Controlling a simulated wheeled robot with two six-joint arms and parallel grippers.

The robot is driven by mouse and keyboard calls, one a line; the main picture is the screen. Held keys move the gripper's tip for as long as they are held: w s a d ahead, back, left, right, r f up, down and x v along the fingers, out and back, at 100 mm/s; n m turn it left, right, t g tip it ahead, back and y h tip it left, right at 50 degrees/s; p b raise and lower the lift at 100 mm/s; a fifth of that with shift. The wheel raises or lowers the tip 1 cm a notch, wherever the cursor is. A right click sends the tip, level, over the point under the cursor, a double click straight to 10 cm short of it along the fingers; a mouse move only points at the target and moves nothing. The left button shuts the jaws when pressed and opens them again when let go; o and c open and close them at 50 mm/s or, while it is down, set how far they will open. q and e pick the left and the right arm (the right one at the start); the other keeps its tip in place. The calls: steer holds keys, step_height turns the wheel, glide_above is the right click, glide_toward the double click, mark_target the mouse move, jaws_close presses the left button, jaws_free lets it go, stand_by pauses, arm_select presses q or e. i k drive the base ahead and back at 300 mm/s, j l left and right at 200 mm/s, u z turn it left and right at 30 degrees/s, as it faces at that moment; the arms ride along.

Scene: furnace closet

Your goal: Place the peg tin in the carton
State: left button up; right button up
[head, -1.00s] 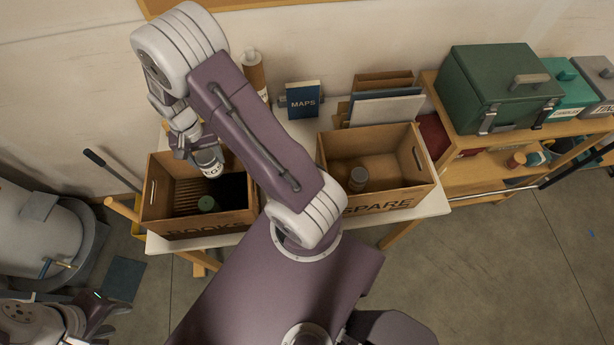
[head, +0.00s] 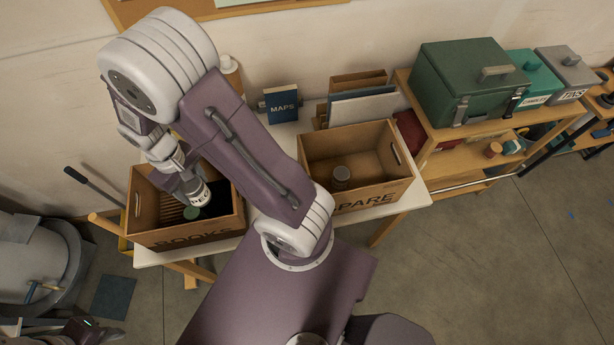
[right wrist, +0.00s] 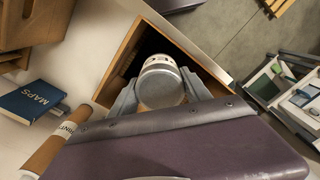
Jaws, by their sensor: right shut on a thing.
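The peg tin (head: 200,196) is a small pale tin with a white label band. My right gripper (head: 190,187) is shut on it. The tin is at the BOOKS carton (head: 190,238), a brown box on the left of the white table, over or inside its opening; its exact height is unclear. In the right wrist view the tin (right wrist: 160,80) sits between the fingers, with the carton's rim (right wrist: 117,65) around it and a dark inside behind. A second carton, marked SPARE (head: 385,192), stands to the right. My left gripper (head: 85,330) shows only partly at the bottom left.
Behind are a MAPS book (head: 281,105) and a bottle (head: 231,75). A shelf with a green toolbox (head: 465,85) is at right.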

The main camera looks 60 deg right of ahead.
mark_target(363, 186)
steer(key=k+l, duration=0.25)
steer(key=k, duration=0.2)
steer(key=k+l, duration=0.25)
steer(key=k, duration=0.2)
steer(key=k+l, duration=0.25)
steer(key=k, duration=0.15)
steer(key=k+l, duration=0.25)
steer(key=l, duration=0.2)
steer(key=k+l, duration=0.25)
steer(key=l, duration=0.15)
steer(key=i, duration=0.5)
